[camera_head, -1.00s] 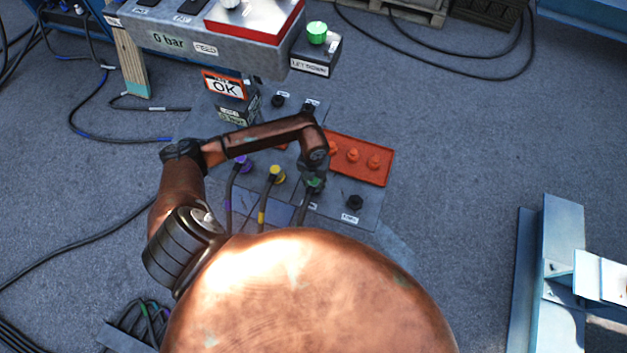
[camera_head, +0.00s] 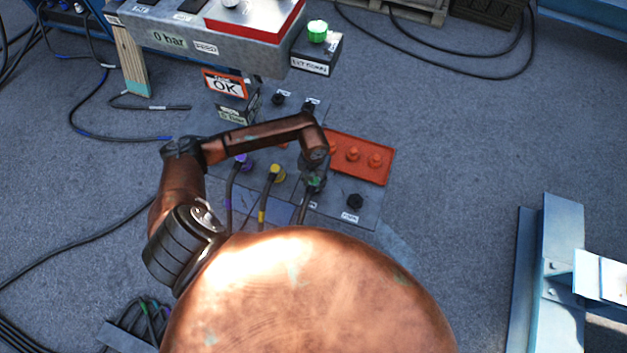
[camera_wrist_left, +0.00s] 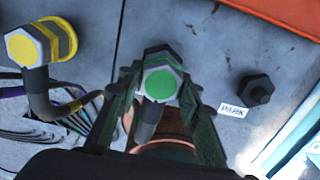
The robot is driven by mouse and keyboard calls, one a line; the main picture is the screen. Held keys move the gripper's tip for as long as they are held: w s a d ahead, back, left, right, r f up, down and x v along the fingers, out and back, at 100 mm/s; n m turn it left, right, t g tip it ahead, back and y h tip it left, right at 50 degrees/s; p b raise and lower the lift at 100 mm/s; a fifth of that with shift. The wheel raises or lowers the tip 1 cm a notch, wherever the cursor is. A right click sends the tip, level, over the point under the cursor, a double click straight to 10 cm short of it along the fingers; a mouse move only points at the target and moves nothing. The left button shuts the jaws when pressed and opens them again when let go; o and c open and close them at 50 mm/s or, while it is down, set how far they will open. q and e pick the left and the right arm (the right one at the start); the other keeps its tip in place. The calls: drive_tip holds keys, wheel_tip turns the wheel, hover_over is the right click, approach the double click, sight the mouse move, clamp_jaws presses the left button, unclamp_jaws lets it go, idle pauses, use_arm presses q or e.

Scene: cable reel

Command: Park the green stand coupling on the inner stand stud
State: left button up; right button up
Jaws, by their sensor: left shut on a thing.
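The green coupling (camera_wrist_left: 160,84) sits between the fingers of my left gripper (camera_wrist_left: 150,105) in the left wrist view, and the fingers are shut on it. In the head view the green coupling (camera_head: 314,184) shows just below my left wrist, with its hose running down toward the bottom. A dark stud (camera_wrist_left: 256,89) with a PARK label (camera_wrist_left: 233,111) stands bare to the right of the gripper; the same stud (camera_head: 355,202) shows in the head view. I cannot tell whether the coupling touches the plate. My right gripper is not in view.
A yellow coupling (camera_head: 277,174) and a purple coupling (camera_head: 243,162) stand to the left on the grey panel. An orange tray (camera_head: 372,172) with orange caps lies behind the PARK stud.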

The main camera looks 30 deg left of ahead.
use_arm(q)
drive_tip(key=shift+f, duration=0.15)
drive_tip(key=o, duration=1.3)
drive_tip(key=shift+o, duration=0.2)
wheel_tip(320, 180, up, 12)
